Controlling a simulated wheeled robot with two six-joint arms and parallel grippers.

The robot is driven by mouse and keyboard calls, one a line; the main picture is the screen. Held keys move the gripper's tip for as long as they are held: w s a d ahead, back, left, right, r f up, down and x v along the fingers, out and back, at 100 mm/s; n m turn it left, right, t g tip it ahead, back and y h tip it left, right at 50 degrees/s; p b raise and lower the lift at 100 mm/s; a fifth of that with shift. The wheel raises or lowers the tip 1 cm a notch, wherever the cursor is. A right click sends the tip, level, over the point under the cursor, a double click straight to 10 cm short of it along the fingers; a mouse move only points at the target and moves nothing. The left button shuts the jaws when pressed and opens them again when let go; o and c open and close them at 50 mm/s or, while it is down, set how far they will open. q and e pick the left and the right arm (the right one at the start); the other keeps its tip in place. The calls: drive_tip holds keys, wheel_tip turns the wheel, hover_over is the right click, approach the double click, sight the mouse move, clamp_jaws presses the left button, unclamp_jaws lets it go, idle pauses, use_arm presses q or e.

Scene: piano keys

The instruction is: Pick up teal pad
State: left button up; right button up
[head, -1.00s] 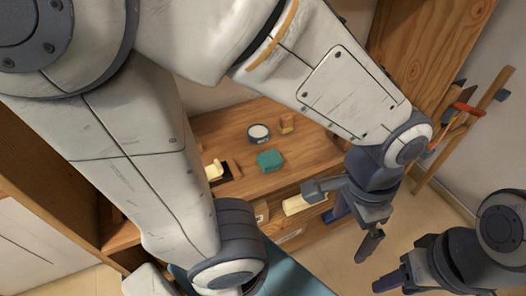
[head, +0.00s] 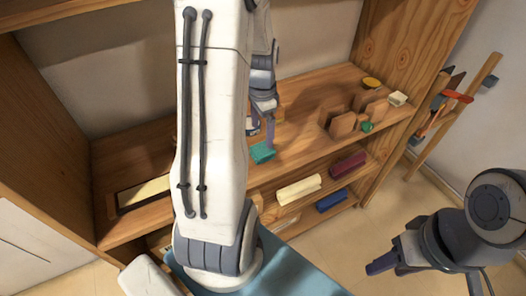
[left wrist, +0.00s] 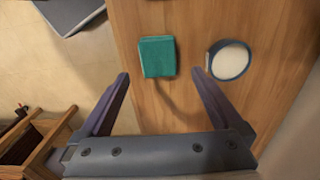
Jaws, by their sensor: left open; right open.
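The teal pad (head: 262,153) lies on the upper wooden shelf, near its front edge and partly behind my left arm in the head view. In the left wrist view the teal pad (left wrist: 157,57) lies flat on the wood, ahead of and between the two fingertips. My left gripper (head: 270,143) points down at the shelf just beside the pad in the head view. In the left wrist view my left gripper (left wrist: 160,73) is open with nothing between its fingers. My right gripper (head: 378,264) is open and empty, low at the right, away from the shelf.
A round blue-rimmed tin (left wrist: 231,60) sits right of the pad in the left wrist view. Wooden holders (head: 341,124) and a yellow disc (head: 371,83) stand farther right on the shelf. Cream (head: 298,189), maroon (head: 348,165) and blue (head: 331,201) blocks lie below.

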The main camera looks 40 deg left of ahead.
sight(262, 148)
use_arm(q)
wheel_tip(262, 148, down, 7)
drive_tip(key=shift+s+d+r+p, duration=0.15)
drive_tip(key=shift+p, duration=0.2)
drive_tip(key=c, duration=1.3)
drive_tip(key=shift+o, duration=0.2)
drive_tip(key=shift+r, duration=0.1)
drive_tip(key=shift+r, duration=0.6)
wheel_tip(262, 148, up, 3)
drive_tip(key=shift+f, duration=0.15)
drive_tip(key=s+d+r+b, duration=0.1)
drive_tip(key=s+d+r, duration=0.4)
drive_tip(key=d, duration=0.5)
wheel_tip(262, 148, up, 2)
drive_tip(key=shift+s+d, duration=0.15)
drive_tip(key=shift+d, duration=0.05)
